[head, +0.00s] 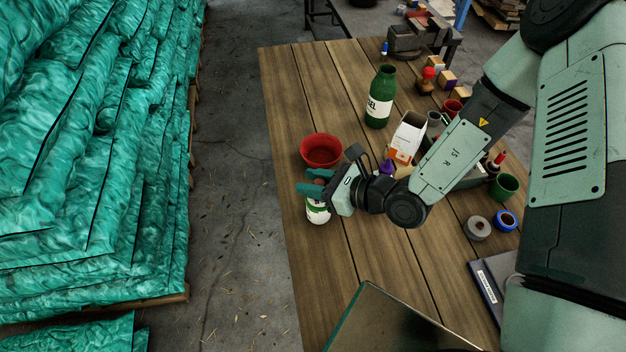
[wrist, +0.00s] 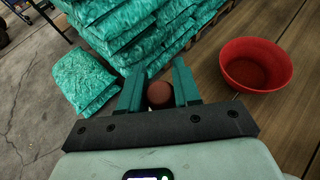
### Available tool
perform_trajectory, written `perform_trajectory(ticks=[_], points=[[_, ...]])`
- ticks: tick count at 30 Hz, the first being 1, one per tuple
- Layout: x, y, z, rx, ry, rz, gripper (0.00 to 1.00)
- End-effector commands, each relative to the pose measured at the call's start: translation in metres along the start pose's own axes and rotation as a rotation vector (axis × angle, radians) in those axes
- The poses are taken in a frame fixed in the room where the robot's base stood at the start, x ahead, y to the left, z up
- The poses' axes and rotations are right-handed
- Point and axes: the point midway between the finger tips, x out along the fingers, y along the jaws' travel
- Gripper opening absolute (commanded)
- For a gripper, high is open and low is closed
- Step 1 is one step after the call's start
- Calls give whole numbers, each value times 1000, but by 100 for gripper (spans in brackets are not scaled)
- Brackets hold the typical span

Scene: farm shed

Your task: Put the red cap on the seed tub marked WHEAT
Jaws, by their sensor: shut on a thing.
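My gripper (head: 311,181) reaches sideways to the left, low over the left part of the table. In the wrist view its fingers (wrist: 159,92) are shut on a small round dull-red thing, seemingly the red cap (wrist: 159,95). In the head view the cap is hidden by the fingers. A white tub with a green label (head: 318,213) stands just below the fingers; its top is partly covered by them. I cannot read its label, nor tell whether cap and tub touch.
A red bowl (head: 321,151) stands close behind my gripper. A green bottle (head: 380,96), an orange-white carton (head: 407,138), a green cup (head: 504,187) and tape rolls (head: 478,228) stand further right.

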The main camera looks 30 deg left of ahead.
Motion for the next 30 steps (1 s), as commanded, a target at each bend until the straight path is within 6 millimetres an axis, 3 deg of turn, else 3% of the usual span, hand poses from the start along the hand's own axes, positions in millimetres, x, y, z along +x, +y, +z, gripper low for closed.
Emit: perform_trajectory(ticks=[2,3,8,19,23,30], points=[[1,0,-3,1,0,0,4],[1,0,-3,0,0,0,35],[1,0,-2,0,0,0,58],[-4,0,1,1,1,-1,58],[-24,-2,1,2,2,-5,58],[-77,-2,0,1,2,-6,58]])
